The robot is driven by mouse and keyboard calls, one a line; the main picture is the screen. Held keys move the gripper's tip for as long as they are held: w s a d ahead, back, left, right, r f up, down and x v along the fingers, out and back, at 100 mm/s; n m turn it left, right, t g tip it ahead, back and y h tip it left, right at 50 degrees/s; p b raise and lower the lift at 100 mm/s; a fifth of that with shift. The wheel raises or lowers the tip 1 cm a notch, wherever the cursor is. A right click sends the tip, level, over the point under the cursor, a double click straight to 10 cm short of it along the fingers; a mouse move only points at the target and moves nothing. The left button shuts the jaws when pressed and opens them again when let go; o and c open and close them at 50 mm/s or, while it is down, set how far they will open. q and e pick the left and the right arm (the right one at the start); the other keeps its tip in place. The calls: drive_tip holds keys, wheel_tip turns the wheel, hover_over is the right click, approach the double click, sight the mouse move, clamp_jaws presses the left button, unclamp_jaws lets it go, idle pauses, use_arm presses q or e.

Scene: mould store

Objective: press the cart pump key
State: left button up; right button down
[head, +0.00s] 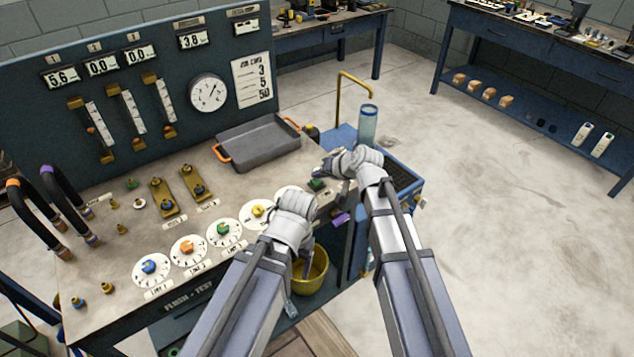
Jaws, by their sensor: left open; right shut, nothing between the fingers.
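The blue cart (405,208) stands at the right end of the bench, with a clear cylinder (368,122) and a brass pipe (341,98) on it. A small green key (317,184) shows at the bench's right end. I cannot read a label on it, so I cannot tell if it is the cart pump key. My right gripper (326,172) is shut and empty, right beside the green key; contact cannot be told. My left gripper (303,262) is open and empty, pointing down in front of the bench edge, near the yellow bucket.
The bench top (105,215) carries several round dials with coloured knobs, brass valves and hoses. A grey tray (258,145) with orange handles lies at the back. A yellow bucket (312,272) is below the bench edge. The floor (500,230) to the right is clear.

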sight(319, 183)
drive_tip(key=shift+f+b, duration=0.35)
drive_tip(key=shift+f, duration=0.1)
drive_tip(key=shift+r, duration=0.15)
idle(0.3)
drive_tip(key=shift+r+p, duration=0.8)
drive_tip(key=shift+p, duration=0.15)
drive_tip(key=shift+r, duration=0.1)
wheel_tip(319, 183, up, 6)
drive_tip(key=p, duration=0.6)
